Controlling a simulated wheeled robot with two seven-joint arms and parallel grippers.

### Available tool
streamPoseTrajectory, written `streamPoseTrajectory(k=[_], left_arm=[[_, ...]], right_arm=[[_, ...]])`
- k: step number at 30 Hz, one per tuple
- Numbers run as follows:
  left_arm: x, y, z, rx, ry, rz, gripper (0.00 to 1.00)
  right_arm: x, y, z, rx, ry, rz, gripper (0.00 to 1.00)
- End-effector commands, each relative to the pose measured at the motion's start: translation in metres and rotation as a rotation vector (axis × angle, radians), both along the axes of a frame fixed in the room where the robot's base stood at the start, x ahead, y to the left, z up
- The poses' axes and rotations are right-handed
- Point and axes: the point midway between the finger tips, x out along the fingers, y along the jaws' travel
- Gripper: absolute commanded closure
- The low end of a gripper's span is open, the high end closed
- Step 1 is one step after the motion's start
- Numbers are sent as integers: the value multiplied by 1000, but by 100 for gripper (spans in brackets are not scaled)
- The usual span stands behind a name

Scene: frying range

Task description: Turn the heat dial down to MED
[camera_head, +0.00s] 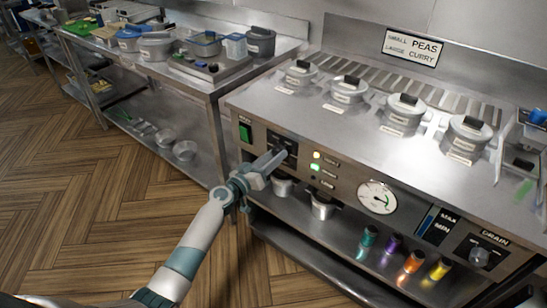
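The heat dial (291,147) sits on a dark panel at the left of the range's front. My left gripper (270,162) is in front of it, with its fingers reaching up to the panel and covering part of the dial. Whether the fingers touch or grip the dial cannot be made out. The dial's markings, including MED, are too small and too covered to read. My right gripper is not in view.
Right of the dial are indicator lights (316,155), a round gauge (377,197) and a drain knob (480,257). Several lidded pots (347,89) stand in the range top. Colored bottles (410,264) stand on the ledge below. A steel side table (208,82) stands at left.

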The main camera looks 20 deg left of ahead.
Motion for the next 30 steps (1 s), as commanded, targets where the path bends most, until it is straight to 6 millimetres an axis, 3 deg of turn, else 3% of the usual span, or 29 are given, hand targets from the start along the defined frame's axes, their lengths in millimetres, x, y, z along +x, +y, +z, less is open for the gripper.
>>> streamPoseTrajectory(k=[14,30], left_arm=[[0,0,-2,-106,38,1,86],[0,1,-2,-529,192,1,86]], right_arm=[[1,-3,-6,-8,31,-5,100],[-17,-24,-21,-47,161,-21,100]])
